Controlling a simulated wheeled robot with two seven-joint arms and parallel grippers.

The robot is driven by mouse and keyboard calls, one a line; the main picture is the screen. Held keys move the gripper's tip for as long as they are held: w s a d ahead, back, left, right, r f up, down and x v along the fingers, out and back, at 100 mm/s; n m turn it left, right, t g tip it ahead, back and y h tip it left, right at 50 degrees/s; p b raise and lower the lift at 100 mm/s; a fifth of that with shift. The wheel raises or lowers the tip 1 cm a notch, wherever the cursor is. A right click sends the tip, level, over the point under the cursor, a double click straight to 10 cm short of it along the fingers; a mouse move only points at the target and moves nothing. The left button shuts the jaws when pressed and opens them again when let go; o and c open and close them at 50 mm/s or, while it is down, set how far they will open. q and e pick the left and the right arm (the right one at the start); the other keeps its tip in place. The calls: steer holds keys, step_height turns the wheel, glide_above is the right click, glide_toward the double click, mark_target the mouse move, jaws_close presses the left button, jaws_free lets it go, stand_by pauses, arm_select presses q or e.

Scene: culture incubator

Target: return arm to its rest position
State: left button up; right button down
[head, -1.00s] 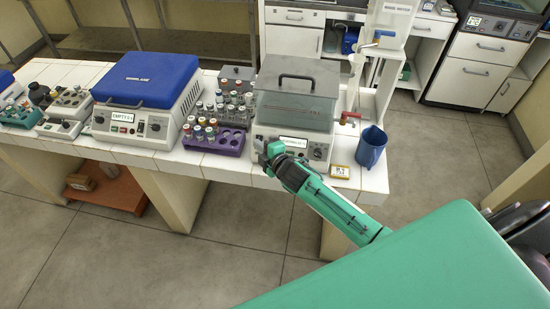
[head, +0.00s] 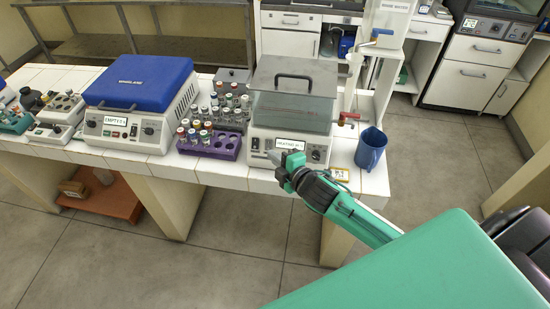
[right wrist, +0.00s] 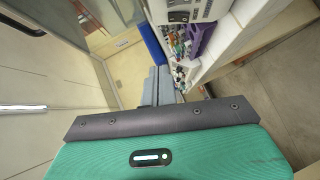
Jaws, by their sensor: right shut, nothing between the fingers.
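My right gripper (head: 281,166) is shut and empty in the head view, in front of the water bath (head: 290,110) with the clear lid, at the table's front edge. My green right arm reaches up to it from the lower right. In the right wrist view my right gripper (right wrist: 158,84) shows its grey fingers close together, with nothing between them. My left gripper is not in view.
The white tiled table (head: 225,172) holds a blue-lidded centrifuge (head: 140,82), a purple tube rack (head: 222,148), a grey tube rack and a blue beaker (head: 370,149). Floor in front is clear.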

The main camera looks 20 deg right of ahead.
steer(key=shift+f, duration=0.1)
stand_by(0.3)
steer(key=s+d+f+m+g+h+b, duration=0.1)
steer(key=s+d+f+m+g, duration=0.2)
steer(key=f, duration=1)
steer(key=s+d+f+m+g+h, duration=0.1)
steer(key=s+f+m+g, duration=0.15)
steer(key=s+f, duration=0.65)
steer(key=s+d+f+m+g+h+b, duration=0.1)
steer(key=d+f+m, duration=0.2)
steer(key=f, duration=1.3)
steer(key=s+a+f+m+g, duration=0.1)
steer(key=s+f+m+g, duration=0.1)
steer(key=s+f, duration=0.5)
steer(key=s+a+f+m+g, duration=0.2)
steer(key=s+f, duration=0.5)
steer(key=s, duration=1)
steer(key=s+a+f+m+g, duration=0.1)
steer(key=s+f+m+g, duration=0.2)
steer(key=s+f, duration=0.4)
steer(key=s, duration=0.5)
steer(key=shift+a+g+b, duration=0.15)
steer(key=shift+g+b, duration=0.2)
